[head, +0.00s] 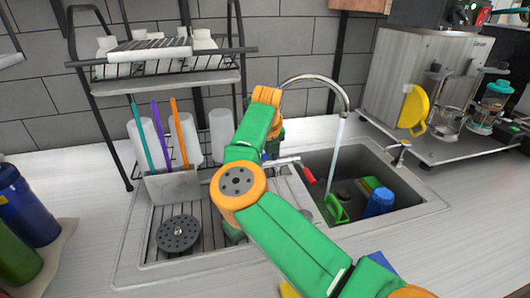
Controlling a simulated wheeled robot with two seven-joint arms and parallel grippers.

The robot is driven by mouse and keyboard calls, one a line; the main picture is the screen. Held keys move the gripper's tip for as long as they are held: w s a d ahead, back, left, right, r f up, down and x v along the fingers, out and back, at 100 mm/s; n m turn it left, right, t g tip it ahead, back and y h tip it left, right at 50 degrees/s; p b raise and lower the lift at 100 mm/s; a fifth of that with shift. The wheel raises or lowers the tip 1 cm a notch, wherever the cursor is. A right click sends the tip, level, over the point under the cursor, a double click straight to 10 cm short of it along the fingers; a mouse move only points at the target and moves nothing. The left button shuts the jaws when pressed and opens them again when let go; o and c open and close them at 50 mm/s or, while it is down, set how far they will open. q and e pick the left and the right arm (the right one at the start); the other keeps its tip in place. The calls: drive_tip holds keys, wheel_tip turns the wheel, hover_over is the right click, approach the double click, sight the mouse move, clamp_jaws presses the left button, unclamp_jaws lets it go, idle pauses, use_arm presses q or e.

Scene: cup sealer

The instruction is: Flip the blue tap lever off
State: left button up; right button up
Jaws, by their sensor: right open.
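The curved metal tap (318,79) rises behind the sink, and a stream of water (336,150) runs from its spout. A red lever (308,174) shows at the tap's base. A small bit of blue (265,157), likely the blue lever, shows beside my arm; the rest is hidden behind it. My right arm reaches over the drainer to the back of the sink. My right gripper (274,143) points down there, open, mostly hidden by my arm, close to the tap's base. I cannot tell whether it touches the lever. My left gripper is out of view.
The sink basin (418,190) holds a green item (335,208), a blue cup (379,202) and a sponge (370,184). A drying rack (165,77) stands at the back left. Bottles (24,207) stand at far left.

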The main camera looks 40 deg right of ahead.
drive_tip(key=shift+w+d+f, duration=0.1)
drive_tip(key=shift+d+f, duration=0.05)
clamp_jaws()
idle(1.3)
